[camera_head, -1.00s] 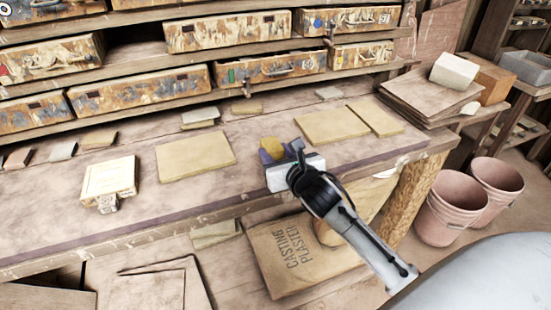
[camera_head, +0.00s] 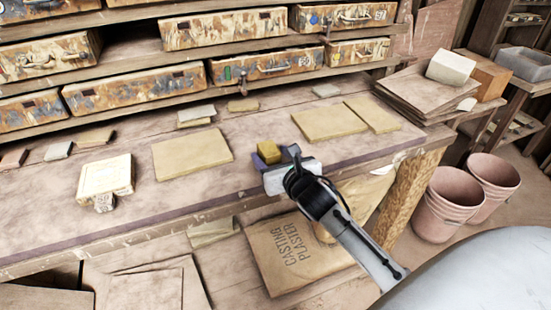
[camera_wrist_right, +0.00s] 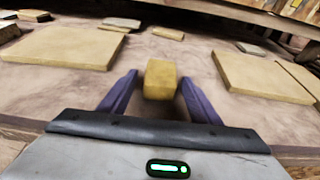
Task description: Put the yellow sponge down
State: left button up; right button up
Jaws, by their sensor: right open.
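The yellow sponge (camera_head: 269,152) is a small block at the front part of the workbench top (camera_head: 215,195). It also shows in the right wrist view (camera_wrist_right: 160,79), between the two purple fingers with a gap on each side. My right gripper (camera_wrist_right: 160,98) is open around it. In the head view my right gripper (camera_head: 272,158) reaches in from the lower right, and its white body hides part of the bench in front of the sponge. The sponge appears to rest on the bench, though its lower part is partly hidden. My left gripper is not in view.
Flat tan tiles lie left (camera_head: 192,154) and right (camera_head: 330,123) of the sponge. A cream box (camera_head: 106,177) stands at the left front. Shelves with worn drawers (camera_head: 138,86) line the back. Pink buckets (camera_head: 447,205) stand on the floor at right.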

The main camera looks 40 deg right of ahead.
jog(key=v, duration=1.2)
jog(key=s+a+f+m+g+y, duration=0.2)
jog(key=s+a+f+m, duration=0.3)
jog(key=f+m, duration=0.4)
jog(key=s+a+f+m+g+y, duration=0.1)
jog(key=s+a+f+m+y, duration=0.1)
jog(key=s+a+f+m, duration=0.3)
jog(key=s+a+f+m+g+y, duration=0.2)
jog(key=s+a+f+m, duration=0.4)
jog(key=f+m, duration=0.7)
jog(key=s+m, duration=0.1)
jog(key=m, duration=0.3)
jog(key=shift+g, duration=0.3)
jog(key=shift+s, duration=0.1)
